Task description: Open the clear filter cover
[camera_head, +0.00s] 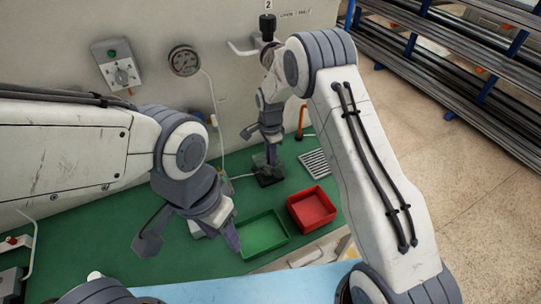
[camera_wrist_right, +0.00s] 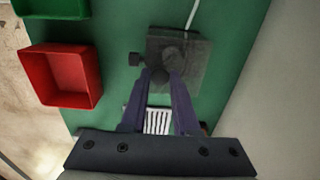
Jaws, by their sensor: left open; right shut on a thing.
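The clear filter cover (camera_wrist_right: 188,62) shows in the right wrist view as a see-through, greyish square over a dark unit, with a dark knob at its left side. My right gripper (camera_wrist_right: 162,78) is shut on a small dark round part at the cover's near edge. In the head view the dark filter unit (camera_head: 268,180) stands on the green bench, with my right gripper (camera_head: 270,158) pointing down at it and partly hiding it. I cannot tell how far the cover is tilted. My left gripper (camera_head: 190,238) is open and empty, left of the green tray.
A green tray (camera_head: 263,234) and a red tray (camera_head: 312,208) sit on the bench in front of the filter unit. A slotted grate (camera_head: 315,163) lies to its right. A gauge (camera_head: 184,60) and a switch box (camera_head: 117,66) are on the wall behind.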

